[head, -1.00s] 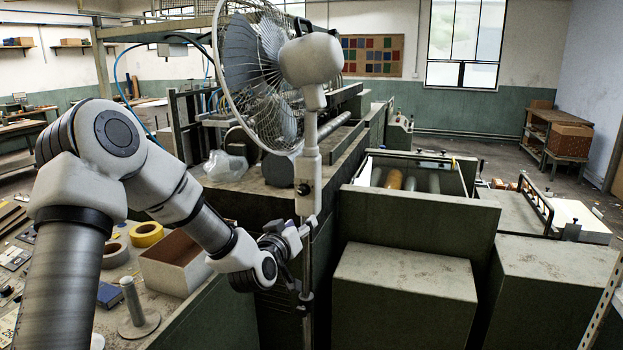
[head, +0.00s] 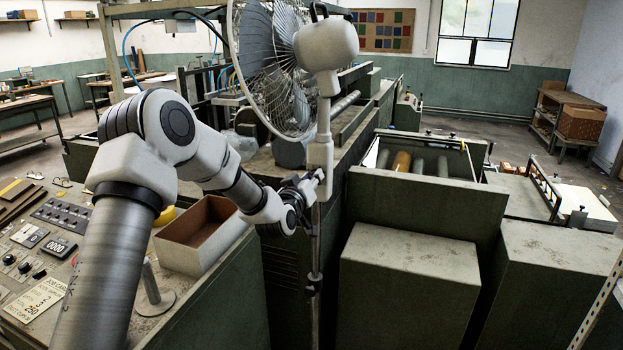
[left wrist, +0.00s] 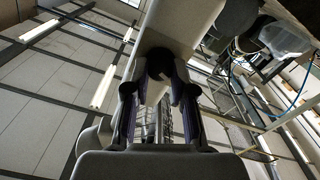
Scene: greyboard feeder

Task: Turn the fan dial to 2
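The pedestal fan has a wire cage (head: 262,60), a pale motor housing (head: 326,45) and a pale control box (head: 320,165) on its pole. My left gripper (head: 318,182) is at the lower part of this box in the head view and hides the dial there. In the left wrist view, the dark round dial (left wrist: 160,64) sits on the pale box, between the fingertips of my left gripper (left wrist: 161,80). The fingers stand apart on either side of it; contact is not clear. The dial's marks and setting are not readable. My right gripper is not in view.
A bench with an open box (head: 200,240), a metal spindle (head: 152,285) and a control panel (head: 65,218) lies at the left. Green machine housings (head: 410,280) stand close right of the fan pole (head: 315,250). Floor shows at the far right.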

